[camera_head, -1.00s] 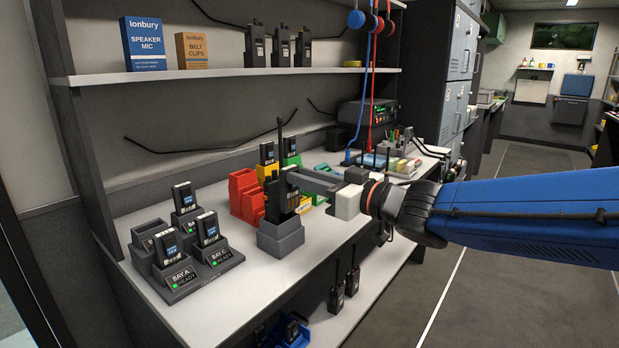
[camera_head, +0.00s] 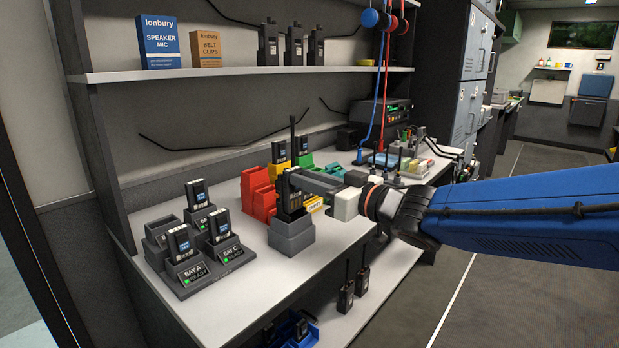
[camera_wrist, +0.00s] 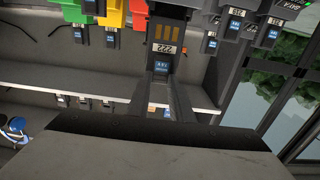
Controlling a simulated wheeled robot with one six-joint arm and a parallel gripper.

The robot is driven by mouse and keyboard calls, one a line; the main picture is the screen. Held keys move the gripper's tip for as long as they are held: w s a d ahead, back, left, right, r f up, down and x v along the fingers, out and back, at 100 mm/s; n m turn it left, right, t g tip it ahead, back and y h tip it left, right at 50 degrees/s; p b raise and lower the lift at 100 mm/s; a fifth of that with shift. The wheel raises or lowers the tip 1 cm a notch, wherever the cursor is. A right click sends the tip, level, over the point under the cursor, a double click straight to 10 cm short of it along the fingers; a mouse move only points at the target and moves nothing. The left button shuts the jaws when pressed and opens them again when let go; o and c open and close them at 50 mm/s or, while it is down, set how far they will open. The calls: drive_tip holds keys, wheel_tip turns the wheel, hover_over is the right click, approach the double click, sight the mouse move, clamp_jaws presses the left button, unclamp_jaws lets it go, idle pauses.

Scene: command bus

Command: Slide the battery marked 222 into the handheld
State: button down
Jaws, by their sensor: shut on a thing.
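The handheld (camera_head: 289,197) is a dark radio with a tall antenna. It stands upright in a grey holder (camera_head: 291,238) near the bench's front edge. My gripper (camera_head: 298,180) comes from the right, at the upper part of the handheld. The battery marked 222 (camera_wrist: 164,35) shows in the wrist view, between my two fingers, with gold contacts, a white 222 label and a blue label. My gripper is shut on it. In the head view my fingers hide most of the battery. I cannot tell whether it touches the handheld or is seated in it.
A charger (camera_head: 189,281) with several upright batteries stands to the left. Red bins (camera_head: 258,194), a yellow bin (camera_head: 278,178) and a green bin (camera_head: 305,161) stand behind the handheld. A shelf (camera_head: 240,72) runs above. The bench (camera_head: 242,305) is bare in front of the charger.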

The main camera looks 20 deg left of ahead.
sight(296, 194)
drive_tip(key=shift+f, duration=1.9)
drive_tip(key=shift+f, duration=0.35)
drive_tip(key=c, duration=1.5)
unclamp_jaws()
drive_tip(key=shift+d, duration=0.1)
drive_tip(key=v, duration=1.7)
drive_tip(key=shift+s+d, duration=0.1)
